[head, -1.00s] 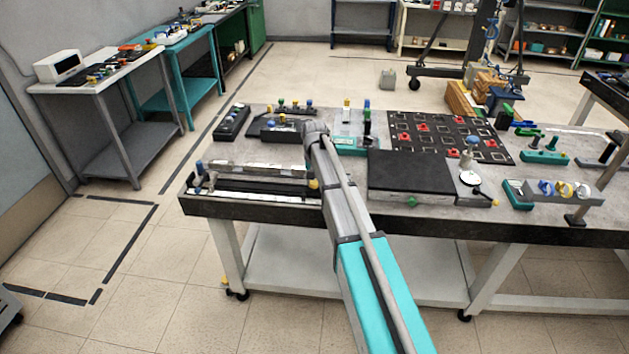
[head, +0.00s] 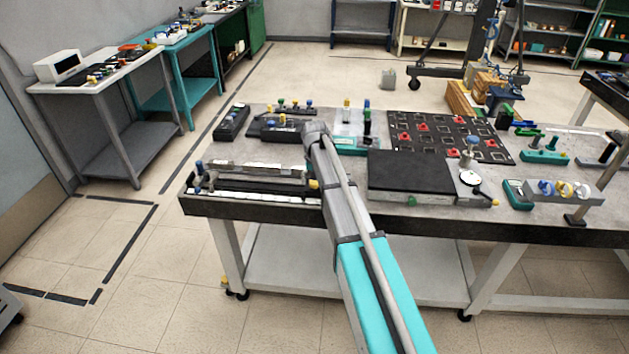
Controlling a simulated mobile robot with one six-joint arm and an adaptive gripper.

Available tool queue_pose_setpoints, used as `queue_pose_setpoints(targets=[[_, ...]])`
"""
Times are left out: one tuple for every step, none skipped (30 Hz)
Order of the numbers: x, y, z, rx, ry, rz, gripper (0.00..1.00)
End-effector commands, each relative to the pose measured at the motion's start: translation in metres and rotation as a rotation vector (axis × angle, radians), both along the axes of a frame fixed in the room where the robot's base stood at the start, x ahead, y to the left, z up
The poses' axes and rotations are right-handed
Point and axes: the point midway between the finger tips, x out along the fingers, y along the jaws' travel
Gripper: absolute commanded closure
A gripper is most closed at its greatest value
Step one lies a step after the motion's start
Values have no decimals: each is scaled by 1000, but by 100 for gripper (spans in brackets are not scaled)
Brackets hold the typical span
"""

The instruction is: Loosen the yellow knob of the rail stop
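A long rail fixture (head: 252,178) lies along the front left edge of the workbench, with a blue-topped post (head: 199,168) at its left end. A small yellow knob (head: 313,184) shows at its right end, right beside my arm, which hides part of this area. My arm reaches from the lower right over the bench's front edge. Its wrist end (head: 316,132) is above the bench behind the rail. The fingers of my gripper cannot be made out, nor whether they touch anything.
A black-topped box (head: 410,172) stands right of my arm. Behind it lies a dark board with red pieces (head: 445,135). Dark blocks with coloured knobs (head: 232,122) stand at the back left. A strip of grey bench top (head: 240,150) is clear behind the rail.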

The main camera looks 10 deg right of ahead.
Motion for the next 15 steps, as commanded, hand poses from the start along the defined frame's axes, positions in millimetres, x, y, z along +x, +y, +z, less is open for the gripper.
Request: queue_pose_setpoints(targets=[[0,0,0,0,0,0,14],[0,0,0,0,0,0,14],[0,0,0,0,0,0,14],[0,0,0,0,0,0,14],[0,0,0,0,0,0,14],[0,0,0,0,-1,0,14],[0,0,0,0,-1,0,14],[0,0,0,0,-1,-1,14],[0,0,0,0,-1,-2,14],[0,0,0,0,-1,-3,14],[0,0,0,0,-1,-5,14],[0,0,0,0,-1,-9,14],[0,0,0,0,-1,-13,14],[0,0,0,0,-1,-18,14],[0,0,0,0,-1,-28,14]])
